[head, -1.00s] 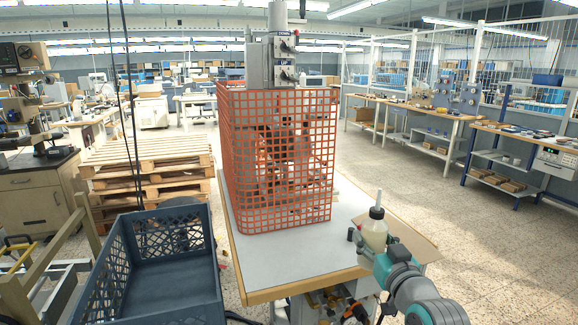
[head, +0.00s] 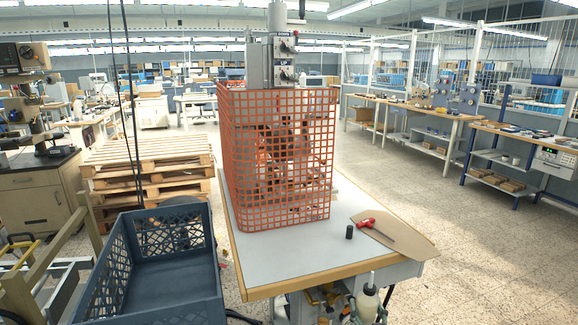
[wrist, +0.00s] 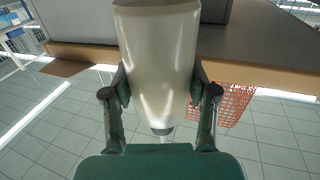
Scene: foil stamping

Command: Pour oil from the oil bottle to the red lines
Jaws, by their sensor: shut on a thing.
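The oil bottle (head: 367,303) is a pale, whitish bottle with a dark cap and thin nozzle. In the head view it is upright at the bottom, in front of the table's front edge. In the wrist view the bottle (wrist: 158,50) fills the middle, its nozzle at the bottom of the picture. My gripper (wrist: 160,92) is shut around the bottle, one finger on each side. In the head view only small dark parts of the gripper show beside the bottle. I cannot make out red lines; an orange-red mesh guard (head: 280,160) encloses the machine.
The table (head: 265,268) has clear room before the guard.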

